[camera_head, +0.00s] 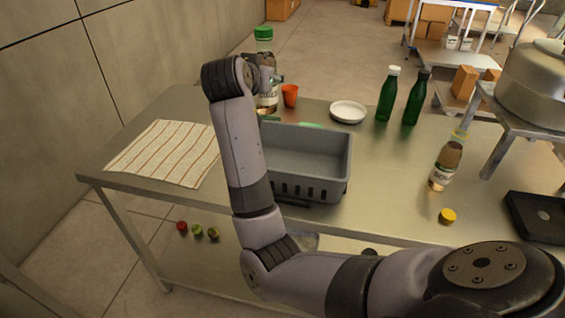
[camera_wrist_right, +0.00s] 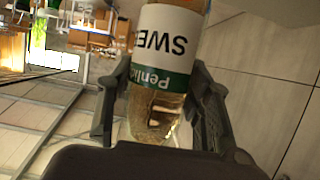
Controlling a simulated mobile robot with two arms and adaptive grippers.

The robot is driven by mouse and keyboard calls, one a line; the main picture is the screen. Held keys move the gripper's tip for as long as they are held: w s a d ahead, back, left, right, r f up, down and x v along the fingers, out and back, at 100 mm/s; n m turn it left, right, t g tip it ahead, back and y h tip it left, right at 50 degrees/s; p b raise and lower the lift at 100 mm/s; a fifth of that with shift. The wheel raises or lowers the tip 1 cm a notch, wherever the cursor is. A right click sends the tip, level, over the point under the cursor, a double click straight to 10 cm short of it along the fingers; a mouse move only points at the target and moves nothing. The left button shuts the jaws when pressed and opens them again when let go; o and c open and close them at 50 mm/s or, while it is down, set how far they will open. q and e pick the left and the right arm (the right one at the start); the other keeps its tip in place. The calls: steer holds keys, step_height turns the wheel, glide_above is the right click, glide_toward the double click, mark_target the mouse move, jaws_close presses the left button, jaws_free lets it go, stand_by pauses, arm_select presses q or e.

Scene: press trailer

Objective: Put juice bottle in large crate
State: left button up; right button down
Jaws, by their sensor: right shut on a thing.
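A clear bottle with a green cap, a white and green label and pale amber liquid (camera_head: 264,45) is upright at the back of the table, behind the grey crate. My right gripper (camera_head: 268,80) is shut on it. In the right wrist view the fingers (camera_wrist_right: 155,100) sit on both sides of the bottle (camera_wrist_right: 165,45), around its label. I cannot tell whether its base touches the table. The grey crate (camera_head: 318,184) is open-topped and looks empty where visible; my right arm covers its left side. My left gripper is not in view.
Another amber bottle (camera_head: 446,165), a yellow cap (camera_head: 447,216) and a black tray (camera_head: 540,215) are right. A striped cloth (camera_head: 165,152) lies left.

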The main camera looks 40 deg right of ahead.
mark_target(263, 103)
step_height(263, 103, down, 6)
steer(key=shift+f+p, duration=0.25)
steer(key=shift+p, duration=0.05)
step_height(263, 103, down, 12)
steer(key=shift+p, duration=0.4)
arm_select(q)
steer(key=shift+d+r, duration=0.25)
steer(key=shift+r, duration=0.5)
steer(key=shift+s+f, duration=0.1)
arm_select(e)
steer(key=shift+f, duration=0.1)
steer(key=shift+f, duration=0.15)
steer(key=c, duration=0.8)
jaws_free()
